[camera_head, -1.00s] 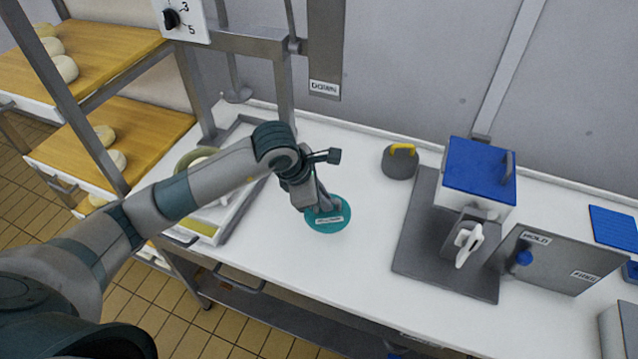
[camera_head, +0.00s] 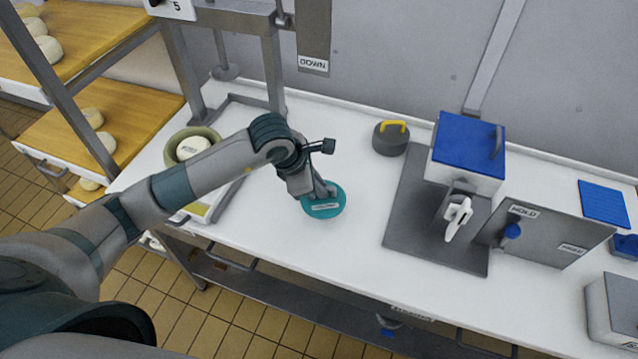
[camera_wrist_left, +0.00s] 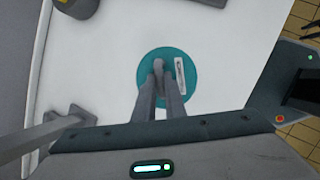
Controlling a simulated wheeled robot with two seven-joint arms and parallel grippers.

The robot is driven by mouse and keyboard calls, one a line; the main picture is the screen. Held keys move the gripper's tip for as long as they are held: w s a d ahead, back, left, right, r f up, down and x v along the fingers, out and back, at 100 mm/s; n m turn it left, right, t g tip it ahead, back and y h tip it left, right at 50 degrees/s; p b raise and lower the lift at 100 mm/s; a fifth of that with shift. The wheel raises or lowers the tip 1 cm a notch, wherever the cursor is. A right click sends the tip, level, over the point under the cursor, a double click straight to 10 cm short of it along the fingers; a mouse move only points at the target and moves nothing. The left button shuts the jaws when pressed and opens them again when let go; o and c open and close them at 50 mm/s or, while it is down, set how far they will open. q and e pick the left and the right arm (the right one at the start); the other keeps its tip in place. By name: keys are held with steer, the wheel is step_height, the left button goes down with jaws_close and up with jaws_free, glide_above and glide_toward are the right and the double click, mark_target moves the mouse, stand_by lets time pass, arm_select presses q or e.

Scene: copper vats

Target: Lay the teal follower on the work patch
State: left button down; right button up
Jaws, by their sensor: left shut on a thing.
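The teal follower (camera_head: 318,213) is a flat round disc with a white label, at the white bench's middle left. My left gripper (camera_head: 325,191) comes down over it and is shut on its middle. In the left wrist view, the follower (camera_wrist_left: 146,70) lies flat-on beyond the closed fingers (camera_wrist_left: 158,66), its label to their right. The fingers hide part of its top. I cannot tell whether it touches the bench or is just above it. I cannot make out a marked work patch on the bench. My right gripper is not in view.
A grey weight with a yellow handle (camera_head: 390,140) stands behind right. A grey plate (camera_head: 407,238) with a blue-lidded box (camera_head: 468,145) is to the right. A green bowl (camera_head: 172,152) and press frame (camera_head: 272,70) are left. White bench around the follower is clear.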

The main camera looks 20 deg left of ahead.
mark_target(319, 199)
arm_select(q)
steer(key=shift+f+b, duration=0.45)
steer(key=shift+f, duration=1)
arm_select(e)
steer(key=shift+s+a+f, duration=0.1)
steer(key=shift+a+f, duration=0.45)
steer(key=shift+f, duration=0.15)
arm_select(q)
steer(key=shift+f, duration=0.1)
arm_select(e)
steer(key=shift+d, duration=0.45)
arm_select(q)
steer(key=shift+f+b, duration=0.25)
steer(key=shift+b, duration=0.15)
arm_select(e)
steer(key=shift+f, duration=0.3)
arm_select(q)
steer(key=shift+f, duration=0.2)
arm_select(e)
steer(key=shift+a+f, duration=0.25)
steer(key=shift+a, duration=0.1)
arm_select(q)
steer(key=shift+f+b, duration=0.3)
steer(key=shift+b, duration=0.3)
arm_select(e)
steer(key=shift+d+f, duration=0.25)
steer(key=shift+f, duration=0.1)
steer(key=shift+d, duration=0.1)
